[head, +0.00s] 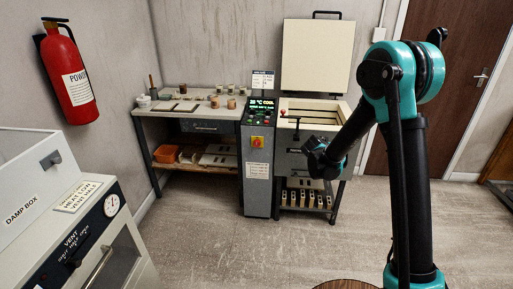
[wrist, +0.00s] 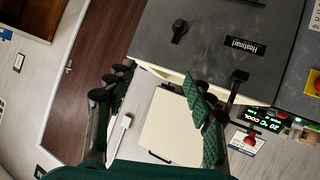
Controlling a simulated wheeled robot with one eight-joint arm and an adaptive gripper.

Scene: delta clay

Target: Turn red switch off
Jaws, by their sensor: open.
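A red switch (head: 257,141) on a yellow plate sits on the front of a grey control column, below a lit green display (head: 263,107) that reads COOL. The column stands against the left side of the kiln (head: 310,150). My gripper (head: 318,160) is in front of the kiln, to the right of the switch and apart from it. In the wrist view my gripper (wrist: 160,105) is open with nothing between its fingers. The display shows at the right of the wrist view (wrist: 262,117).
The kiln's cream lid (head: 318,55) stands raised. A workbench (head: 190,112) with small pots is left of the column. A damp box (head: 55,210) is at near left, and a red fire extinguisher (head: 68,75) hangs on the wall. The floor (head: 200,250) before the column is clear.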

